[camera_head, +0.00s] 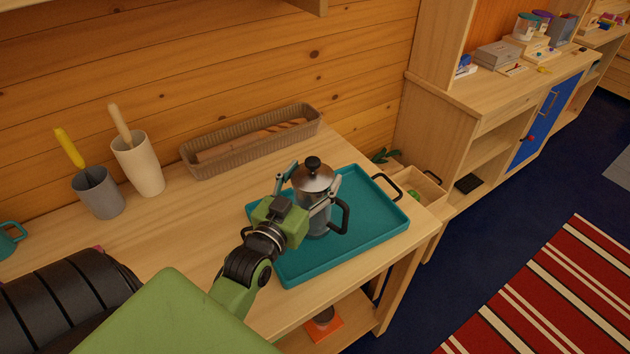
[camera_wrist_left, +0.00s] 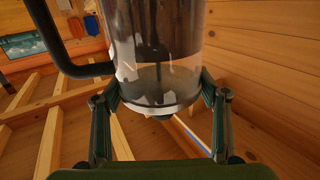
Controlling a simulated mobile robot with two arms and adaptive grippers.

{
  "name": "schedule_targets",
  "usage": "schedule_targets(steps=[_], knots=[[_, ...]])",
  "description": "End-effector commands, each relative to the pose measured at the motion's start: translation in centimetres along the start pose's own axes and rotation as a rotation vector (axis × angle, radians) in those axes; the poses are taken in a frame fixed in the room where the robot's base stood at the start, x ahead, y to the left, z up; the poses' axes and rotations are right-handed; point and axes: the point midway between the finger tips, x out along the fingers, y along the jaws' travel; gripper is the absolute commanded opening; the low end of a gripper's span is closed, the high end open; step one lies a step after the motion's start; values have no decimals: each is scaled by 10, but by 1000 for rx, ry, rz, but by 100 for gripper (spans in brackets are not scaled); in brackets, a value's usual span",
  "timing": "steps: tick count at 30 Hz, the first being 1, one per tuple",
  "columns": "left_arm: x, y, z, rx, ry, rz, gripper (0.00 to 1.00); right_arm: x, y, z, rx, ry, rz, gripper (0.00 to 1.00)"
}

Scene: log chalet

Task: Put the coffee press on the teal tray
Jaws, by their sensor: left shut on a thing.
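The coffee press (camera_head: 315,187) has a clear glass body, a metal lid with a black knob, and a black handle on its right. In the head view it is upright over the middle of the teal tray (camera_head: 370,205). My left gripper (camera_head: 306,200) is shut around the press's body. In the left wrist view the fingers (camera_wrist_left: 160,112) sit on both sides of the glass near its base, and the press (camera_wrist_left: 155,50) fills the middle. I cannot tell whether the base touches the tray. The tray lies on the wooden counter, with a black handle at its far right. My right gripper is not in view.
A long wicker basket (camera_head: 240,133) with bread stands behind the tray against the log wall. A grey cup (camera_head: 99,192) and a cream cup (camera_head: 139,165) with utensils stand at the left. The counter's (camera_head: 187,238) edge runs close along the tray's right side.

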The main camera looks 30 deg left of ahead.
Motion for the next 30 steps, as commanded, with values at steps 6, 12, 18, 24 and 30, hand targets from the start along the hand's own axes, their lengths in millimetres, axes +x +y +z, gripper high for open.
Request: schedule_targets(steps=[6,12,18,24,30], knots=[[-1,0,-4,0,11,0,11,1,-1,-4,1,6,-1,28],[-1,0,-1,-1,11,0,11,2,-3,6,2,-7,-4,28],[-1,0,4,-1,0,0,83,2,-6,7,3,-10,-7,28],[-1,0,3,-1,0,0,83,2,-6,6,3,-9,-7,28],[-13,0,3,0,-2,0,83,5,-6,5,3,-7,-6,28]])
